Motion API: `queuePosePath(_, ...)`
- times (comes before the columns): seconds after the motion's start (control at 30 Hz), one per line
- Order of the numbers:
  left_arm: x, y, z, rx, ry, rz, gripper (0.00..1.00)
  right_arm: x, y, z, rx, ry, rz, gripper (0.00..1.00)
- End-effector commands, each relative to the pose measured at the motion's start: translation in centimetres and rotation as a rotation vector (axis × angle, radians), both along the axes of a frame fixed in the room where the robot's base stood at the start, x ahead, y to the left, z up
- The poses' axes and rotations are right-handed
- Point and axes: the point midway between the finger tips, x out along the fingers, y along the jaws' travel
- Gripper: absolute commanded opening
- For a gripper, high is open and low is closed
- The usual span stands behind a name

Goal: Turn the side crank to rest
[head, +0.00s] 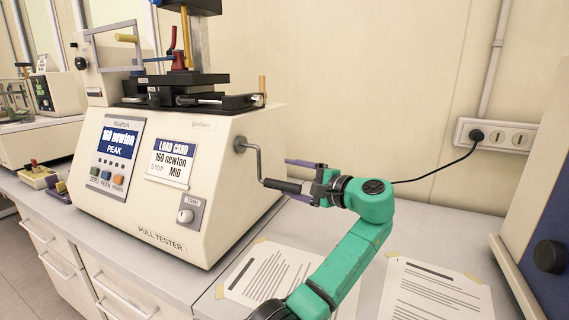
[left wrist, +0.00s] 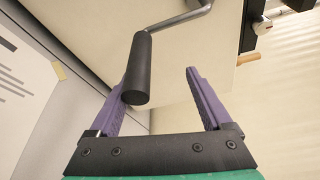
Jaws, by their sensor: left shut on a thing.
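The side crank (head: 258,166) is a bent grey metal rod on the right side of the cream pull tester (head: 160,215), with a dark cylindrical handle (head: 282,185). The crank arm hangs down from its pivot, and the handle points right. In the left wrist view, the handle (left wrist: 138,65) overlaps the left finger, and a gap shows toward the right finger. My right gripper is not in view.
Taped printed sheets (head: 270,275) and (head: 435,290) lie on the grey counter below my arm. A wall socket strip (head: 495,135) with a black cable is at the right. A cream and blue machine (head: 540,200) stands at the right edge. The tester's display reads 160 newton.

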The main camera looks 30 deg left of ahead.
Motion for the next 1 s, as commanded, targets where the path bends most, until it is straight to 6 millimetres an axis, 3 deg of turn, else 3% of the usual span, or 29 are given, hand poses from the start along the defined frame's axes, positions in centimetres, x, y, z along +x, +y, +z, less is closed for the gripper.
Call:
queuePosePath(0.03,0.0,-0.9,0.6,0.008,-0.011,-0.011,0.61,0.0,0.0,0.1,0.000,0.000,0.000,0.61)
queuePosePath(1.0,-2.4,-8.8,-0.6,0.001,0.002,-0.004,0.61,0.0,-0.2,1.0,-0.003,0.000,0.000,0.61)
